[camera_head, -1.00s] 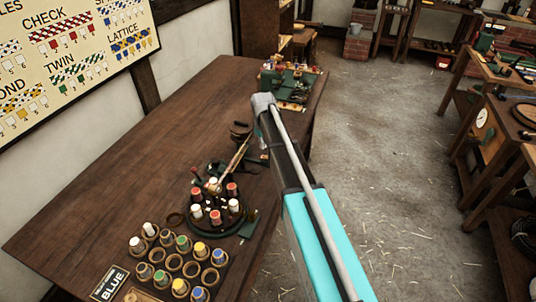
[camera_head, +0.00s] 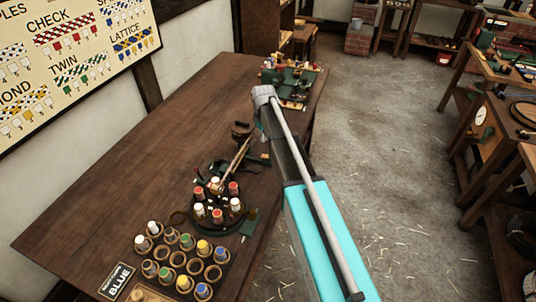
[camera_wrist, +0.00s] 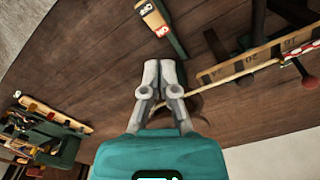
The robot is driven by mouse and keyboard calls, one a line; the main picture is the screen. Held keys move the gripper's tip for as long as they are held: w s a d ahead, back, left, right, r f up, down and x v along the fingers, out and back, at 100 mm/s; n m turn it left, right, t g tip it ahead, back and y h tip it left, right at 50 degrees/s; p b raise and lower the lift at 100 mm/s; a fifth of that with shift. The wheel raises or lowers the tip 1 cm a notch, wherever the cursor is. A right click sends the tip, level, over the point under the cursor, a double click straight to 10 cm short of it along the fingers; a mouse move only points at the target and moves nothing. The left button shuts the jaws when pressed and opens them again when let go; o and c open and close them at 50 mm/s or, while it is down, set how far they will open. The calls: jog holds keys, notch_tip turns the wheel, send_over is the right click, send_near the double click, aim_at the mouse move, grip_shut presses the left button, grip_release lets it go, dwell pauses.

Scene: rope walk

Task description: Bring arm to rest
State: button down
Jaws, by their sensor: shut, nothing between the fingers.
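My arm (camera_head: 318,235) reaches out over the right edge of the wooden table and bends down at its far end. In the wrist view my gripper (camera_wrist: 160,66) has its two grey fingers together, with nothing between them. It points toward the dark tabletop (camera_wrist: 95,55); how high above it I cannot tell. In the head view the gripper is mostly hidden behind the arm.
A round stand of bobbins (camera_head: 220,208) and a rack of coloured bobbins (camera_head: 173,261) stand on the table (camera_head: 130,165). A green machine (camera_head: 290,78) is at its far end. The wrist view shows a pale cord (camera_wrist: 232,76) beside the fingers.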

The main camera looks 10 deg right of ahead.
jog(key=s+d+m, duration=0.3)
jog(key=s+m, duration=0.3)
jog(key=s, duration=2.1)
